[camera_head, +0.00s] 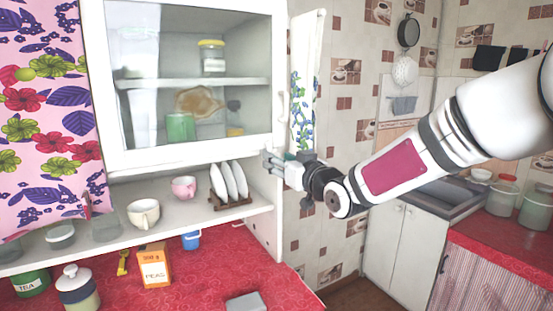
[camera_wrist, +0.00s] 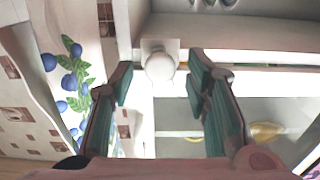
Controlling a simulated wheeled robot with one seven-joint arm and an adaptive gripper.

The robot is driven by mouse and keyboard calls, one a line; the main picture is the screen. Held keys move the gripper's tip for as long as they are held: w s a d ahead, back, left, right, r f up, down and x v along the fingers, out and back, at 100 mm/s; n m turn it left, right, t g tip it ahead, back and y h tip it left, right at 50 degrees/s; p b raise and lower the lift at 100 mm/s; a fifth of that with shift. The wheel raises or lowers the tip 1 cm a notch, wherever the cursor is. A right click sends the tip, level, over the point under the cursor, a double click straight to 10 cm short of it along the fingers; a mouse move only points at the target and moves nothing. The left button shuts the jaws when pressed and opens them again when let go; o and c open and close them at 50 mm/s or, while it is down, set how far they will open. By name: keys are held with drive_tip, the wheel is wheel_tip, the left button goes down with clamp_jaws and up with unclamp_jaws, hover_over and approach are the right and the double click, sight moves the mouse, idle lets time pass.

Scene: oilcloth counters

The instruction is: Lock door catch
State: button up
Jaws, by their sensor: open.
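The white cabinet has a glass-paned door (camera_head: 190,155) that looks closed, with a white handle (camera_head: 282,106) at its right edge. The door catch (camera_wrist: 159,66) is a white rounded knob on a small square plate, seen at the upper middle of the wrist view. In the head view I cannot make out the catch; my gripper seems to cover it. My gripper (camera_head: 268,160) is at the lower right corner of the door. In the wrist view my gripper (camera_wrist: 159,80) is open, with one green-padded finger on each side of the catch. Contact cannot be told.
Below the door, an open shelf (camera_head: 190,222) holds a plate rack (camera_head: 228,203), a pink cup (camera_head: 184,187) and a cream cup (camera_head: 143,213). A red counter (camera_head: 205,278) with an orange box (camera_head: 153,265) lies beneath. A blue-patterned cloth (camera_head: 301,110) hangs right of the cabinet.

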drive_tip(key=shift+x, duration=1.2)
clamp_jaws()
drive_tip(key=shift+m+p, duration=0.65)
drive_tip(key=shift+m, duration=0.95)
unclamp_jaws()
drive_tip(key=shift+s, duration=0.1)
drive_tip(key=v, duration=1.2)
